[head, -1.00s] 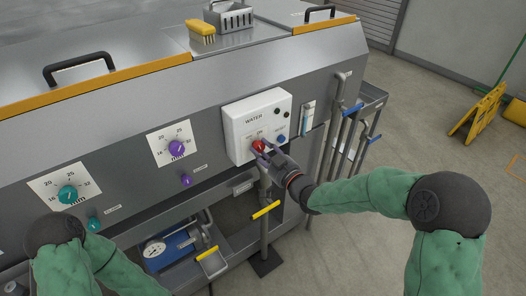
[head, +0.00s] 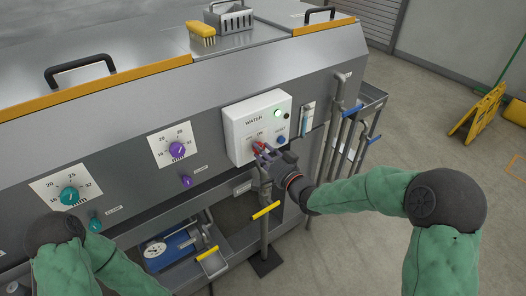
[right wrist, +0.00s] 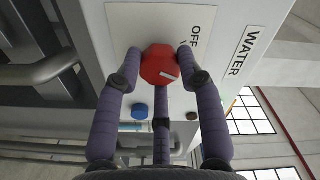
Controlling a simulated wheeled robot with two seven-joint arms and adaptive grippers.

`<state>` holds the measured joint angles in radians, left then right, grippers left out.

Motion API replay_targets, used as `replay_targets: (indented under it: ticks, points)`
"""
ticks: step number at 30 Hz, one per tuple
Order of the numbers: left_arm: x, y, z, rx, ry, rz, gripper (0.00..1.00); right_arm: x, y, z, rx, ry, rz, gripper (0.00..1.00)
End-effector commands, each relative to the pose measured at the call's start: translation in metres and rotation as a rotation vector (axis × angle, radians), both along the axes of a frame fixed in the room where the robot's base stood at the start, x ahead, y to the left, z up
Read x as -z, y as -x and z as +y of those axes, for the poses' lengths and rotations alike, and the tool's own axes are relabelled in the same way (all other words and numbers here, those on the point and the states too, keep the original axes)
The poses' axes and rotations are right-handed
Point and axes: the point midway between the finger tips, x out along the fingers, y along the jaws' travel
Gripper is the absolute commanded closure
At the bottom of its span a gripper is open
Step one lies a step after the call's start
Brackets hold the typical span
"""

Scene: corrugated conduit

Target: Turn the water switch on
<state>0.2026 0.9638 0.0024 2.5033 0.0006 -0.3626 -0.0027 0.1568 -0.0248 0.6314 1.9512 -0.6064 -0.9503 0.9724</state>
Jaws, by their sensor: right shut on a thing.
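The white WATER box (head: 236,128) is mounted on the front of the grey machine in the head view. Its red switch knob (head: 258,147) is mostly covered by my right gripper (head: 263,153). In the right wrist view the red knob (right wrist: 160,66) sits between the purple fingers of my right gripper (right wrist: 160,74), which is shut on it. A white mark shows on the knob, beside the OFF lettering.
A blue button (head: 281,139) is right of the knob, close to my right fingers. Pipes with blue handles (head: 352,109) stand just right of the box. A pipe with a yellow handle (head: 266,210) is below my right gripper.

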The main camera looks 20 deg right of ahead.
Motion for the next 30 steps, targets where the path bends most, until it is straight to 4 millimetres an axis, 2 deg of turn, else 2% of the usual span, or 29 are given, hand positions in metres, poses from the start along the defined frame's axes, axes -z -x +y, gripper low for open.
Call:
replay_targets:
  ticks: [9,21,22,24,30]
  points:
    - [-0.0018,0.0000,0.0000,0.000,0.000,0.000,0.45,0.0002,0.0000,-0.0004,0.001,-0.072,0.027,0.94]
    - [-0.0018,0.0000,0.0000,0.000,0.000,0.000,0.45,0.0004,0.0000,-0.0003,0.001,-0.078,0.029,0.94]
    - [-0.0018,0.0000,0.0000,0.000,0.000,0.000,0.45,0.0004,0.0000,-0.0003,0.001,-0.078,0.029,0.59]
    - [-0.0018,0.0000,0.0000,0.000,0.000,0.000,0.45,0.0004,0.0000,-0.0003,0.001,-0.078,0.029,0.39]
    - [-0.0018,0.0000,0.0000,0.000,0.000,0.000,0.45,0.0003,0.0000,-0.0001,0.001,-0.077,0.029,0.38]
